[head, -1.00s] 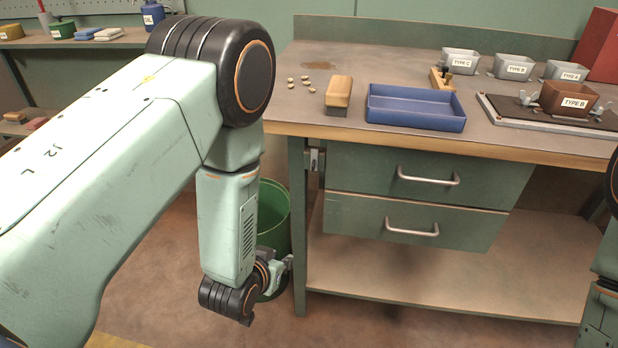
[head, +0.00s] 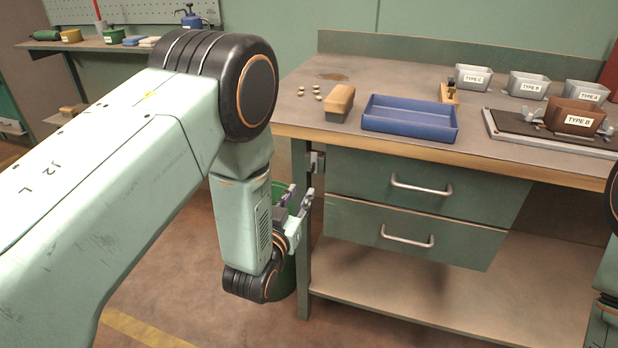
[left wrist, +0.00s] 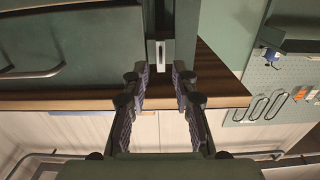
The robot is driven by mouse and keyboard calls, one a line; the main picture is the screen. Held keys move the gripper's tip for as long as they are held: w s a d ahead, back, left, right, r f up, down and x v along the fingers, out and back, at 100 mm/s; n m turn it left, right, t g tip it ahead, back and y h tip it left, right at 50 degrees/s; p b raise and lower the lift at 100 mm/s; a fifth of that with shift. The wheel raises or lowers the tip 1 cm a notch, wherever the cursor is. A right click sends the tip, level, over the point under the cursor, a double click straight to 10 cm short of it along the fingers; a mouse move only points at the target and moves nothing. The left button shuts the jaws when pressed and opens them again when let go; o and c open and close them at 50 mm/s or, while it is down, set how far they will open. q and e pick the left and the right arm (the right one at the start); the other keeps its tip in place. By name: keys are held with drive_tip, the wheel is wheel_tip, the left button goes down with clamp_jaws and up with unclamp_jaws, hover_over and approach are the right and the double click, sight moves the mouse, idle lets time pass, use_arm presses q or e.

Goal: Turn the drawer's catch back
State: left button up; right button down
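The drawer's catch (head: 317,161) is a small pale metal piece by the bench's front left leg, left of the upper green drawer (head: 425,187). In the left wrist view, which looks upside down, the catch (left wrist: 160,52) shows as a short silver strip standing upright between the fingertips in the picture. My right gripper is out of view.
The wooden bench top edge (head: 400,150) overhangs the drawers. A lower drawer (head: 400,236) has a bar handle. A green bin (head: 285,275) stands behind my left forearm. On the bench are a blue tray (head: 408,134), a brush-like block (head: 340,98) and grey bins.

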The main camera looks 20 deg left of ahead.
sight(313, 165)
use_arm(q)
drive_tip(key=w+b, duration=0.2)
drive_tip(key=w, duration=0.6)
drive_tip(key=shift+r, duration=0.3)
clamp_jaws()
